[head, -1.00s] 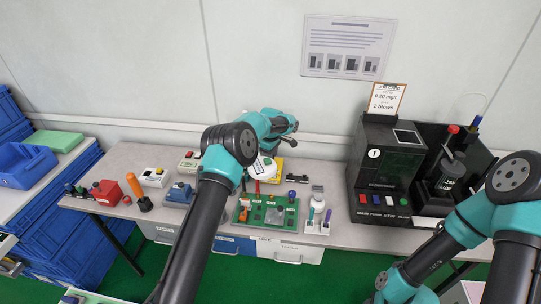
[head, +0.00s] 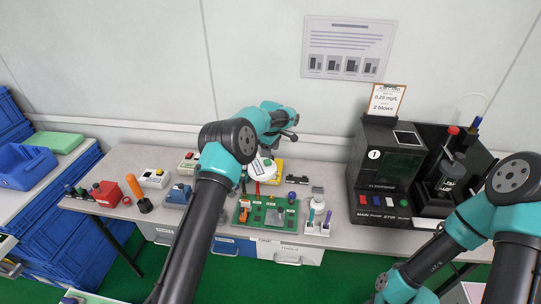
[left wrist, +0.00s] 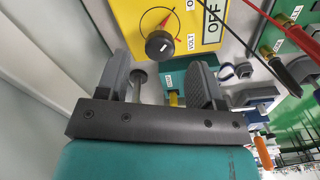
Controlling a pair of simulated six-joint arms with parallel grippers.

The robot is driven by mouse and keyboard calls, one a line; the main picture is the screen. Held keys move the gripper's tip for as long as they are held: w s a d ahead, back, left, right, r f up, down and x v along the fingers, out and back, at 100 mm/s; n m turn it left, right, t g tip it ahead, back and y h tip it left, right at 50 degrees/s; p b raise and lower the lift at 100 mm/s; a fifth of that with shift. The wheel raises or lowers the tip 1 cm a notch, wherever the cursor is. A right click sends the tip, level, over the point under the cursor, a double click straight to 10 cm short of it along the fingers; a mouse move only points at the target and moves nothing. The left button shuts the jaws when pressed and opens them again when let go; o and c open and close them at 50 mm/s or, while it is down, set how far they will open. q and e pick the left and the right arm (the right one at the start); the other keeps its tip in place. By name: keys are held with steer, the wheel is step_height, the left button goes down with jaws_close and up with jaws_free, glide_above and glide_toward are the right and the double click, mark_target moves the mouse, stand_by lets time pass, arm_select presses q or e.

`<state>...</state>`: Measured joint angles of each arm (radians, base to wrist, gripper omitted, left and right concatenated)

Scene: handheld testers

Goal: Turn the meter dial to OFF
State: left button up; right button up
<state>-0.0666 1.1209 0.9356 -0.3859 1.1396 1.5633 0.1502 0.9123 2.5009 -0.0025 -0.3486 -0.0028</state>
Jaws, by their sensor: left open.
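The yellow meter (left wrist: 130,22) fills the top of the left wrist view, with a round black dial (left wrist: 159,45) on its face. A VOLT label sits beside the dial, and a white panel (left wrist: 211,25) on the meter reads OFF. I cannot tell which mark the dial points to. My left gripper (left wrist: 161,66) is open and empty, its fingers spread to either side below the dial, apart from it. In the head view my left gripper (head: 289,137) is over the back of the bench, and the meter (head: 276,172) is partly hidden behind a white round device. My right gripper is out of view.
A green board (head: 268,214) with small parts lies in front of the meter. A white holder (head: 317,228) stands to its right, and a black machine (head: 387,170) further right. A red box (head: 105,192) and an orange handle (head: 138,193) are at left.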

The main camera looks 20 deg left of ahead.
arm_select(q)
step_height(320, 180, up, 14)
stand_by(0.4)
steer(key=shift+s, duration=0.1)
